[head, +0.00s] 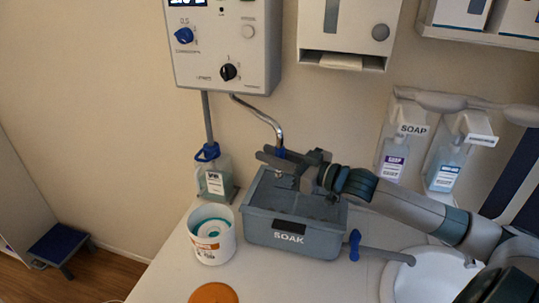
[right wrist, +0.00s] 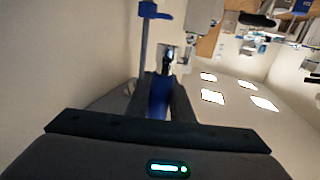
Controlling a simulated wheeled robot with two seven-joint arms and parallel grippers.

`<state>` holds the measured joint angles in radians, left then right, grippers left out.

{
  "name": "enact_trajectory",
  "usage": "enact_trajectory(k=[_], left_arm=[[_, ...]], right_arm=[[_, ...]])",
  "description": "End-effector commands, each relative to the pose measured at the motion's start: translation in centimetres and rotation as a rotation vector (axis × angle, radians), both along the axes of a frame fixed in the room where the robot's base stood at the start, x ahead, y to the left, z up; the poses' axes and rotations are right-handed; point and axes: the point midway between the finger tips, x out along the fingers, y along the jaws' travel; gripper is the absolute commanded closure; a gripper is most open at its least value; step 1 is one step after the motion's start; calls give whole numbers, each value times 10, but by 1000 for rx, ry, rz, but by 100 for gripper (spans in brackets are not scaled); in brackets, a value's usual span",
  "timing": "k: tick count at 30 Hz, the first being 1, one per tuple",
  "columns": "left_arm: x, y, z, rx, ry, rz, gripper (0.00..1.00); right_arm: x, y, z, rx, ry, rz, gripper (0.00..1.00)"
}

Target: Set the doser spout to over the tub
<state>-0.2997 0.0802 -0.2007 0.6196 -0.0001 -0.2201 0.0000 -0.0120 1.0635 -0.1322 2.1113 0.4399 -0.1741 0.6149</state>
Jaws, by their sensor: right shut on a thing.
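The doser (head: 222,72) is a pale wall box with blue and black knobs. Its curved chrome spout (head: 266,116) comes out below and bends down to a blue grip piece. My right gripper (head: 279,157) is shut on the spout at this blue piece, which also shows between the fingers in the right wrist view (right wrist: 158,92). The grey tub (head: 262,229) marked SOAK stands on the counter. The gripper and spout end appear above the tub's back left part in the head view. My left gripper is not in view.
A labelled bottle (head: 215,182) with a blue collar stands left of the tub. A white canister (head: 210,247) and an orange disc (head: 213,293) are in front. A basin (head: 425,275) with a blue-handled tap (head: 354,245) is on the right. Soap dispensers (head: 446,165) hang behind my arm.

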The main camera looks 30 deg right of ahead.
Motion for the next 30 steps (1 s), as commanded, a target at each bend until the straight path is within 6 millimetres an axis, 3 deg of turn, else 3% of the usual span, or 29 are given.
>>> enact_trajectory(k=[8, 9, 11, 30], left_arm=[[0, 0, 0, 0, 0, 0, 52], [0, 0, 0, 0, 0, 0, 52], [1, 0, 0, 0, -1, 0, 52], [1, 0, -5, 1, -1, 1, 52]], right_arm=[[-2, 2, -2, 5, 6, 4, 100], [-2, 2, -2, 5, 6, 4, 70], [-1, 2, -2, 5, 4, 4, 61], [-11, -5, -2, 1, 2, 0, 61]])
